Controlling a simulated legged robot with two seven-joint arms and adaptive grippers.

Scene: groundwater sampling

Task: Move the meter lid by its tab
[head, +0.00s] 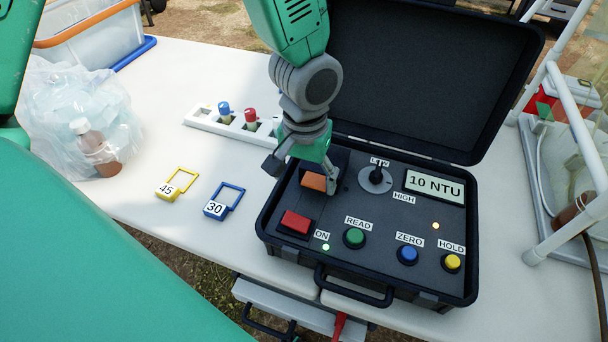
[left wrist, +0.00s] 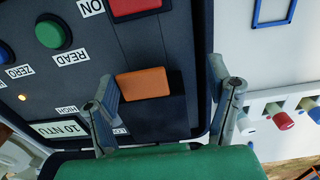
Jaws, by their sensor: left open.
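The meter (head: 382,222) is a black case standing open on the table, with its display reading 10 NTU. Its small dark lid (left wrist: 158,120) has an orange tab (head: 314,181), and the tab also shows in the left wrist view (left wrist: 143,83). My left gripper (head: 301,174) is open above the lid, pointing down. In the left wrist view its fingers (left wrist: 163,80) stand on either side of the tab, with a wider gap on the right. Nothing is between them in their grasp. The arm hides part of the lid in the head view. My right gripper is not in view.
The raised case cover (head: 420,70) stands behind the panel. A white rack (head: 205,118) with capped vials is behind left. A white pipe frame (head: 575,130) stands at the right.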

